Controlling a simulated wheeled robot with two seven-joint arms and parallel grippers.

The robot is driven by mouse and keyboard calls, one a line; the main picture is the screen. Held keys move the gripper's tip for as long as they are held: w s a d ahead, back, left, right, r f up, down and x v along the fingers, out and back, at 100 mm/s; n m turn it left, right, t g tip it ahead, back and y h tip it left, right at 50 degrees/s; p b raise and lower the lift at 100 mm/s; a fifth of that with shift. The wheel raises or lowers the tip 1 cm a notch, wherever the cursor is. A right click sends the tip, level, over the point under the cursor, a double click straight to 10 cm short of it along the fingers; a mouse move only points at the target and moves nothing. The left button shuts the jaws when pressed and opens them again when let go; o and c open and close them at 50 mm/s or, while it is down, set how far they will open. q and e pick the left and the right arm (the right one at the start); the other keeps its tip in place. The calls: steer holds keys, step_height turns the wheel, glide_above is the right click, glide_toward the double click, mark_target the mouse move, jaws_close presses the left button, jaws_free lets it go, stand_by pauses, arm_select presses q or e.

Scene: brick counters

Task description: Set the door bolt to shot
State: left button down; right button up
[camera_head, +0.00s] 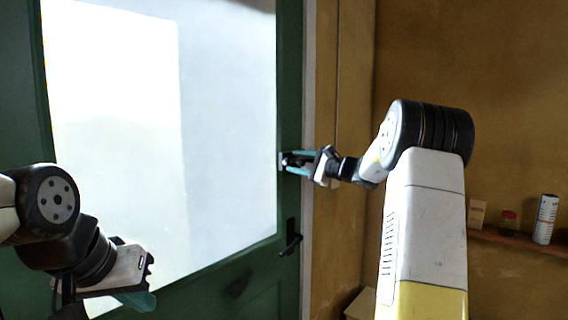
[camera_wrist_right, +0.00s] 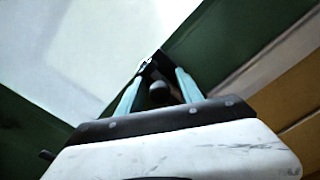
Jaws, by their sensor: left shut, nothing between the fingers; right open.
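The door bolt (camera_head: 282,161) is a small metal fitting on the right edge of the green door (camera_head: 289,110), level with my right gripper and mostly hidden by it in the head view. In the right wrist view a dark round knob (camera_wrist_right: 160,93) of the bolt shows between the two teal fingers. My right gripper (camera_head: 295,163) is open, its fingers on either side of the knob; I cannot tell whether they touch it. It also shows in the right wrist view (camera_wrist_right: 158,82). My left gripper (camera_head: 138,300) is shut and empty at the lower left, away from the bolt.
A black door handle (camera_head: 291,239) sits below the bolt. The door has a large bright glass pane (camera_head: 160,130). At the right, a shelf (camera_head: 510,240) holds a small box (camera_head: 477,213), a red-lidded jar (camera_head: 508,222) and a white can (camera_head: 545,219). A yellow-brown wall (camera_head: 340,90) stands beside the door.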

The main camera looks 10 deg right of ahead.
steer(key=shift+w+a, duration=0.3)
jaws_close()
stand_by(1.3)
